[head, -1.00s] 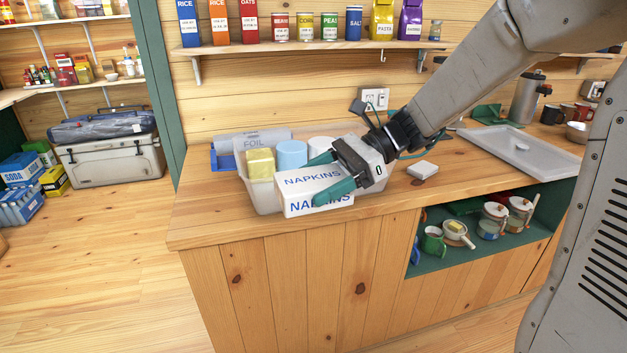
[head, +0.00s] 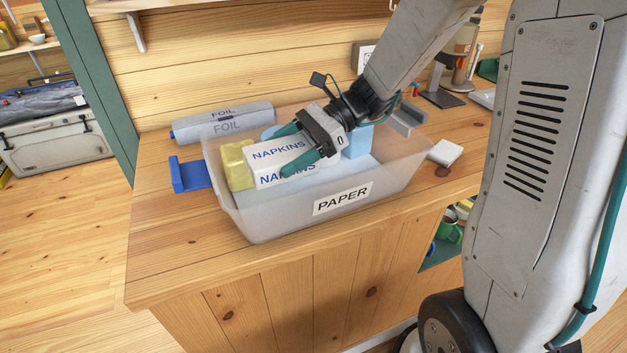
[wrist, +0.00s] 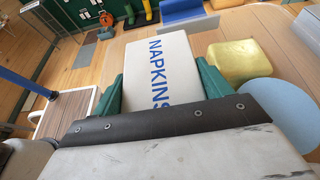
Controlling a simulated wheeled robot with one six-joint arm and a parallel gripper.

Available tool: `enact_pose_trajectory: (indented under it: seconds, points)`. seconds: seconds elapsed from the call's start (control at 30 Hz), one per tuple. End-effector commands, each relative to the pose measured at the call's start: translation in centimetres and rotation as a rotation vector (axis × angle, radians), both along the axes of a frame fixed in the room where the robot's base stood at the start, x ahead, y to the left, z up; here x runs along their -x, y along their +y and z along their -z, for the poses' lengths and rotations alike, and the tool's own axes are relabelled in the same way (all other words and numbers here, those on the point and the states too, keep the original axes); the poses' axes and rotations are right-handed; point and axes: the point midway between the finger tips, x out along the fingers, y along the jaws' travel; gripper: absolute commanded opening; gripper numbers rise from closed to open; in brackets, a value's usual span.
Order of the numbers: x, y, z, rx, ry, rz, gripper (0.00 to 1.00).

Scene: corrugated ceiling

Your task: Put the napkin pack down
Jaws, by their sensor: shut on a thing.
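The napkin pack (head: 278,157) is a white box with blue NAPKINS lettering. My gripper (head: 303,149) is shut on it, with a green finger on each side. In the head view the pack is over the translucent bin (head: 262,221) labelled PAPER, with its lower part behind the front wall or just above the rim. I cannot tell whether it touches the bin's contents. In the wrist view the pack (wrist: 162,72) sits between the green fingers, its far end clear of them.
Beside the pack in the bin are a yellow block (head: 238,165) and light blue items (head: 357,141). A small white block (head: 445,152) lies right. The counter's front left is bare.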

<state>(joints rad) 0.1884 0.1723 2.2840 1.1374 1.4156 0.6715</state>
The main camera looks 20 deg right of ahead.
Motion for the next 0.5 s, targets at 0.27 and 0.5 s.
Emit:
enact_pose_trajectory:
  seconds: [0.27,0.5]
  points:
    - [0.1,0.0,4.4,-0.001,0.005,0.0,0.52]
    - [0.0,0.0,6.7,0.0,0.001,-0.001,0.52]
